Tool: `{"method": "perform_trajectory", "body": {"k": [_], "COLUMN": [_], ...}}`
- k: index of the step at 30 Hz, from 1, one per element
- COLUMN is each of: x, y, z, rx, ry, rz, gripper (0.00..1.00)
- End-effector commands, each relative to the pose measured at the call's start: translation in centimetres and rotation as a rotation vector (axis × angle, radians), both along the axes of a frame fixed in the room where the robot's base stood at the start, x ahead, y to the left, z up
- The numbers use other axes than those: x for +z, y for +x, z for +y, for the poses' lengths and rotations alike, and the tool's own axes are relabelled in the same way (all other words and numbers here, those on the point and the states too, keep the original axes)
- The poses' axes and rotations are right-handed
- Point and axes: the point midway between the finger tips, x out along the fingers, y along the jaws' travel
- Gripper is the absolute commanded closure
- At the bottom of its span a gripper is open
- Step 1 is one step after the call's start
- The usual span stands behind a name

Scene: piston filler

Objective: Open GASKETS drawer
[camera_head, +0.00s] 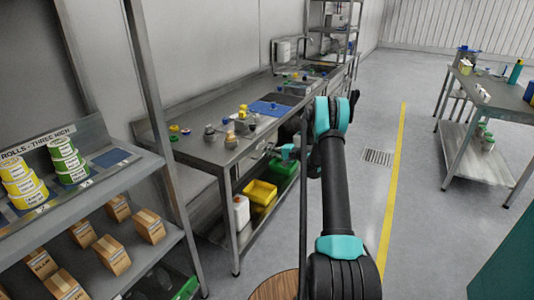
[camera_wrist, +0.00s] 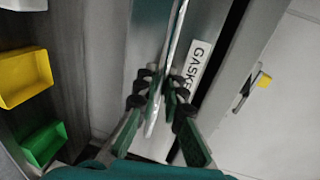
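The GASKETS drawer (camera_wrist: 208,42) has a grey metal front with a white label reading GASKE, the rest of the word covered by my gripper. A long bright bar handle (camera_wrist: 176,38) runs along the front and passes between my fingers. My gripper (camera_wrist: 161,82) has its black fingertips drawn in close on both sides of the handle and looks shut on it. In the head view my gripper is at the front edge of the long steel workbench (camera_head: 205,150), mostly hidden by my arm, and the drawer front is hard to make out there.
Yellow (camera_head: 260,191) and green (camera_head: 283,166) bins stand on the bench's lower shelf; they also show at the left of the wrist view. The floor right of my arm is clear up to another table (camera_head: 500,92).

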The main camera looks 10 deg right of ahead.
Motion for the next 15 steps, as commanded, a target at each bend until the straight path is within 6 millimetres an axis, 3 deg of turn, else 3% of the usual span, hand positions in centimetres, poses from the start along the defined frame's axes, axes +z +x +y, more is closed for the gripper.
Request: {"method": "perform_trajectory", "body": {"k": [15], "x": [-0.02], "y": [-0.23], "z": [-0.38], "rx": [-0.001], "ry": [-0.001], "rz": [0.000], "gripper": [1.00]}}
